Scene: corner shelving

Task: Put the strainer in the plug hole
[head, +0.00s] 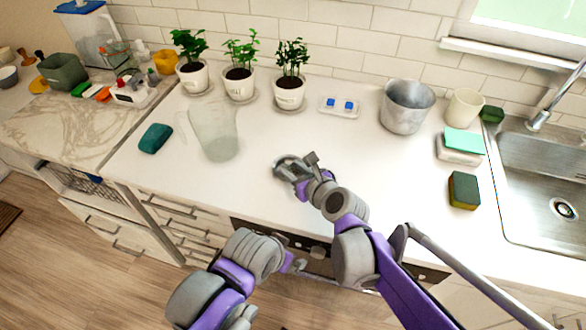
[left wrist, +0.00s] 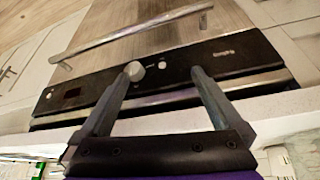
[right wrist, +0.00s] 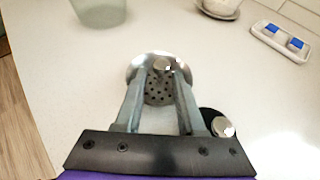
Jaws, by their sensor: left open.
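The metal strainer (head: 283,166) is on the white counter, partly hidden by my right gripper (head: 311,164). The plug hole (head: 563,208) is in the sink at the far right, well away from the strainer. My left gripper (left wrist: 168,85) is open and empty in front of the oven panel, below the counter edge.
A clear jug (head: 214,132) stands left of the strainer, with potted plants (head: 290,85) behind. A metal pot (head: 407,105), a cup (head: 464,107) and sponges (head: 464,190) stand between the strainer and the sink (head: 540,160). The front middle counter is mostly clear.

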